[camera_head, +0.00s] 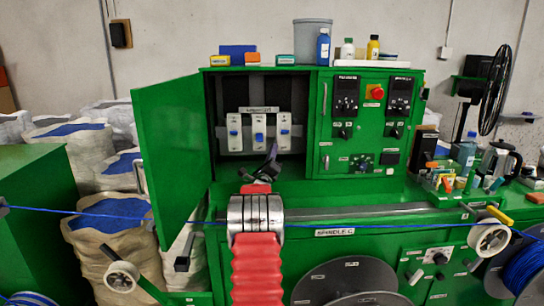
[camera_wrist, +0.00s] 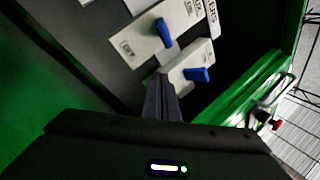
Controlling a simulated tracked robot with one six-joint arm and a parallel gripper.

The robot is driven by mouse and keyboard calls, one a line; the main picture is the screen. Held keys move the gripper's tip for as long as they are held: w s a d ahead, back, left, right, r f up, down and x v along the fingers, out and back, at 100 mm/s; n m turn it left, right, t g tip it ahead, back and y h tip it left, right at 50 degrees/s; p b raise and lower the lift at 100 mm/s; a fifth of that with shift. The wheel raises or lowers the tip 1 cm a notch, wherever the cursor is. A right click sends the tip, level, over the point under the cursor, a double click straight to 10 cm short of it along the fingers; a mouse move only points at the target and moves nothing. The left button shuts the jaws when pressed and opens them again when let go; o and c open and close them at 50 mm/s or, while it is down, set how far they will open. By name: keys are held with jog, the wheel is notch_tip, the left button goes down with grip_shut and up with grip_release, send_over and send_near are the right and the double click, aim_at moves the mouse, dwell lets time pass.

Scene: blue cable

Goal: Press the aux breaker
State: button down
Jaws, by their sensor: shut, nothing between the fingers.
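Three white breakers with blue levers stand in a row inside the open green cabinet: left (camera_head: 234,133), middle (camera_head: 258,136) and right (camera_head: 284,131). The wrist view shows two blue levers close up, one higher (camera_wrist: 163,30) and one lower at the right (camera_wrist: 198,74). My gripper (camera_head: 272,150) is in front of the cabinet opening, just below the middle and right breakers. Its closed dark fingers also show in the wrist view (camera_wrist: 161,92), close to the lower breaker plate; contact cannot be told.
The green cabinet door (camera_head: 172,150) stands open at the left. A panel with knobs and a red button (camera_head: 377,92) is to the right. A blue cable (camera_head: 120,215) runs across the front. Bottles and a grey bucket (camera_head: 313,42) stand on top.

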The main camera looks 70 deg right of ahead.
aim_at(259, 138)
jog(key=shift+w+a+r, duration=0.45)
jog(key=shift+w+a, duration=0.15)
jog(key=shift+a, duration=0.1)
jog(key=shift+w+a+r, duration=0.45)
jog(key=shift+w+a, duration=0.15)
jog(key=shift+a, duration=0.05)
jog(key=shift+s, duration=0.25)
